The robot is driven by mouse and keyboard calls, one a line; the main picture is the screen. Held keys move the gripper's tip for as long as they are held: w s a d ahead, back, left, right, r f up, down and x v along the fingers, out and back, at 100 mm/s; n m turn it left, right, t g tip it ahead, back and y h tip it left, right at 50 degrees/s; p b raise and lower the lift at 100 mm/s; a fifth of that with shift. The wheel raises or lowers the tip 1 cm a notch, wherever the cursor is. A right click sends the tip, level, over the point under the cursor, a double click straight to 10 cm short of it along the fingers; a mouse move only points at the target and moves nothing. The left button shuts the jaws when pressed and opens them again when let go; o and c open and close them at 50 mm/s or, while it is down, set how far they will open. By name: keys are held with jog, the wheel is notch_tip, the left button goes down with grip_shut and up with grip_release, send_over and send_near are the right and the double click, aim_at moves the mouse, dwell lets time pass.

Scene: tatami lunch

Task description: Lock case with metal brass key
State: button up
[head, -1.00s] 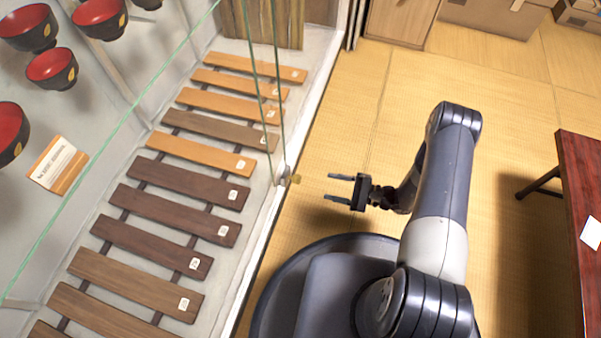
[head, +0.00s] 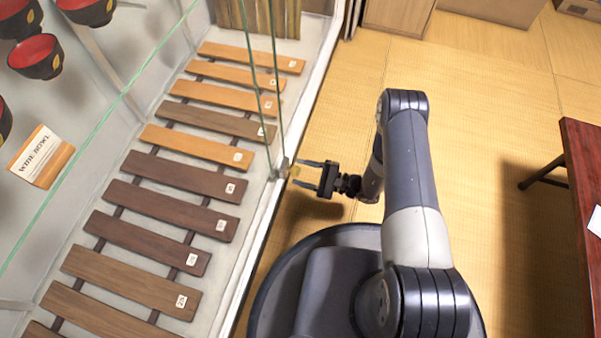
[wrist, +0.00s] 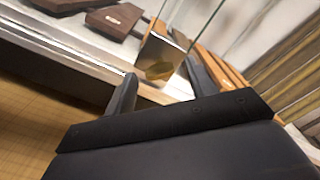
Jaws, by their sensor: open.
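The glass case (head: 110,105) stands at the left in the head view, with a metal lock (head: 281,166) at the edge of its glass panes. The lock also shows in the wrist view as a shiny metal block (wrist: 162,50). The brass key (head: 294,171) sits at the lock and sticks out toward my gripper; in the wrist view its gold head (wrist: 159,70) is visible against the block. My gripper (head: 306,173) is open, its fingers pointing left at the key. In the wrist view the key head lies between and beyond the fingertips (wrist: 160,80). I cannot tell whether they overlap it.
Inside the case are several wooden slats (head: 185,177) with small tags, red-black bowls (head: 36,56) and a sign (head: 40,157). A red-brown table (head: 583,200) stands at the right. Tatami floor (head: 465,120) lies open between. Cabinets (head: 399,17) stand at the back.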

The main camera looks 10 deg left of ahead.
jog(key=shift+a, duration=0.5)
jog(key=c, duration=1)
jog(key=shift+m, duration=0.3)
jog(key=m, duration=0.8)
jog(key=shift+m, duration=0.3)
